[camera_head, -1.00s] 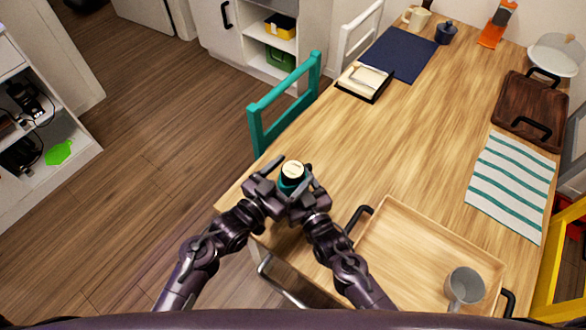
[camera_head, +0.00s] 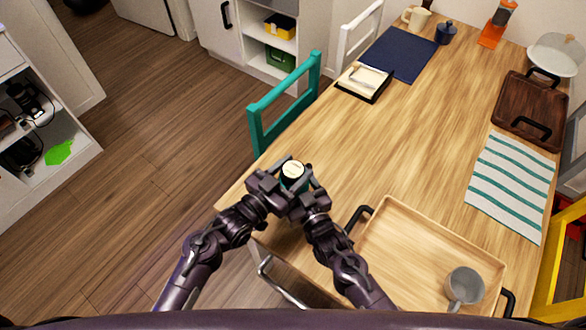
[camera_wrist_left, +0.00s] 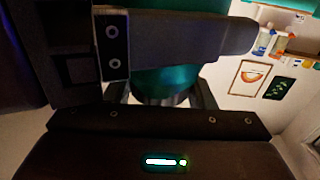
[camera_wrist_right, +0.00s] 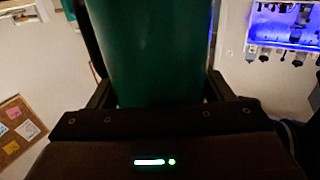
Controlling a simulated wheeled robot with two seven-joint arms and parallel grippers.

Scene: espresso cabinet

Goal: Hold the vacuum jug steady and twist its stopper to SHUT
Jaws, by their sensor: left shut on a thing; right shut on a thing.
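The vacuum jug (camera_head: 303,183) stands upright near the left edge of the wooden table. It is teal, with a round cream-topped stopper (camera_head: 292,169) ringed in black. My left gripper (camera_head: 283,178) is shut on the jug from the left; in the left wrist view teal jug body (camera_wrist_left: 178,78) shows between its fingers, with a grey bar of the other gripper crossing it. My right gripper (camera_head: 304,188) is shut on the jug from the right; the green body (camera_wrist_right: 150,50) fills its wrist view. The lower jug is hidden, and I cannot read any stopper marking.
A wooden tray (camera_head: 395,204) with a grey mug (camera_head: 464,287) lies close to the right of my right arm. A teal chair (camera_head: 285,95) stands at the table's left edge. The table middle beyond the jug is clear.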

